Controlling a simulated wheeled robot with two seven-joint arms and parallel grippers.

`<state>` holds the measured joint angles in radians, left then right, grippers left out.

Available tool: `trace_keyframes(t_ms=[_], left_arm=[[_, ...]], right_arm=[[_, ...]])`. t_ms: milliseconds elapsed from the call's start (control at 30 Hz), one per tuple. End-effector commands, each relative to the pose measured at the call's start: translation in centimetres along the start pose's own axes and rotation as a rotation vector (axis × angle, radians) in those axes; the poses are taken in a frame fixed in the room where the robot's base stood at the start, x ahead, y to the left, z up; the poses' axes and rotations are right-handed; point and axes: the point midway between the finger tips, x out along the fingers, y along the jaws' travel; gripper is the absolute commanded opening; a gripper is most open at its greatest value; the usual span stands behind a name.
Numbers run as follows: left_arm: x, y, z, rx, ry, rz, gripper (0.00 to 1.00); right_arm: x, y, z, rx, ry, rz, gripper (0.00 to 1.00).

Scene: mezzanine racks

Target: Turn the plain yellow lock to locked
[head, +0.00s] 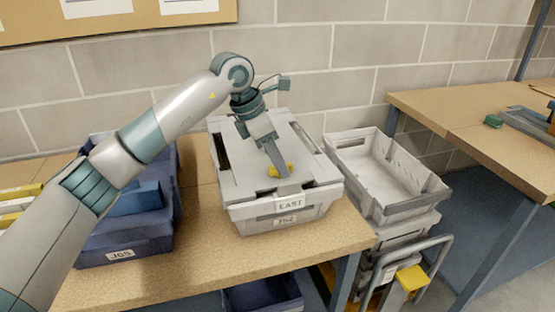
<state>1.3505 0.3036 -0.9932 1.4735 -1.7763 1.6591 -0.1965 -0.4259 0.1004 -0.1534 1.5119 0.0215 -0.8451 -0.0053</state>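The crate stands on the wooden table and bears labels reading "EAST" and "352". My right gripper is not in view.
A blue crate (122,243) labelled "305" stands left of the grey crate, partly behind my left arm. An open, empty grey crate (375,181) tops a stack at the right. Another wooden table (450,105) stands at the far right. The front of the near table (200,275) is clear.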

Motion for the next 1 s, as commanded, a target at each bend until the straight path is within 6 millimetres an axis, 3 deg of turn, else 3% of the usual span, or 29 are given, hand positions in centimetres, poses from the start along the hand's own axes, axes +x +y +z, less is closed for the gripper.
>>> trace_keyframes(t_ms=[167, 300, 667, 1000], left_arm=[[-0.01, 0.01, -0.01, 0.000, 0.000, 0.000, 0.31], [-0.03, 0.01, -0.01, 0.000, 0.000, 0.000, 0.00], [-0.08, 0.07, -0.08, 0.011, 0.000, -0.005, 0.00], [-0.33, 0.50, -0.85, 0.123, 0.000, -0.051, 0.00]], right_arm=[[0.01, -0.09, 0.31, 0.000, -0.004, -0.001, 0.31], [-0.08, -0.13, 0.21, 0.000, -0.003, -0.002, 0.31], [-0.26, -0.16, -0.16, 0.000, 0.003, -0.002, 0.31], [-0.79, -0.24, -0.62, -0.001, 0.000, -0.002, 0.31]])
